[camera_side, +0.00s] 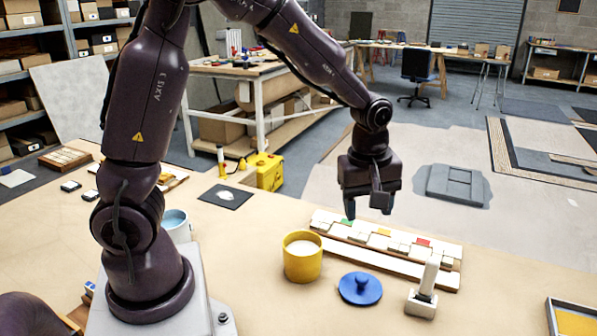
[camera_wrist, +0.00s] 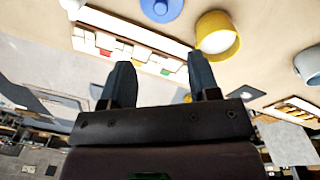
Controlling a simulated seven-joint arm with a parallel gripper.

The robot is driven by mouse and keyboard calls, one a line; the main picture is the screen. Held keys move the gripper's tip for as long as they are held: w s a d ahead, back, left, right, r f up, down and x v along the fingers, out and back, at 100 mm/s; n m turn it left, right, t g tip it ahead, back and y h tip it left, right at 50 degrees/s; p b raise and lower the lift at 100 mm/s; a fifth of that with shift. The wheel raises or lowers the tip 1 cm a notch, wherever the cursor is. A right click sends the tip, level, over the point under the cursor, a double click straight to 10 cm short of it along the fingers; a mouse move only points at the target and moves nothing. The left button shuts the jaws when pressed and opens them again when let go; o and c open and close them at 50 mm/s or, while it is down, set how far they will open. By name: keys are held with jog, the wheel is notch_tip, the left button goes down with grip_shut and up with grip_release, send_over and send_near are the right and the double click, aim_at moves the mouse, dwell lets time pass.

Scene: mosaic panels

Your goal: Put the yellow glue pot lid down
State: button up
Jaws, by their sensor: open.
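The yellow glue pot (camera_side: 302,265) stands upright and uncovered on the table, with pale contents showing; it also shows in the wrist view (camera_wrist: 211,20). A round blue lid with a knob (camera_side: 360,288) lies flat on the table, right of the pot and apart from it; it is partly cut off at the top of the wrist view (camera_wrist: 161,9). No yellow lid shows. My gripper (camera_side: 368,211) is open and empty above the far side of the tile rack, behind the pot and lid. Its two fingers stand apart in the wrist view (camera_wrist: 161,68).
A long rack of white tiles (camera_side: 385,240), with a few coloured ones, lies behind the pot and lid. A white-handled tool (camera_side: 426,285) stands right of the lid. A light-blue cup (camera_side: 176,226) is left of the pot.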

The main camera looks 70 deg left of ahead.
jog(key=s+d+r+m+t, duration=0.1)
jog(key=s+r+m+t, duration=0.3)
jog(key=s+r+m, duration=0.9)
jog(key=s+m, duration=0.2)
jog(key=s, duration=0.1)
jog(key=shift+s+d+m, duration=0.35)
jog(key=shift+s+m, duration=0.05)
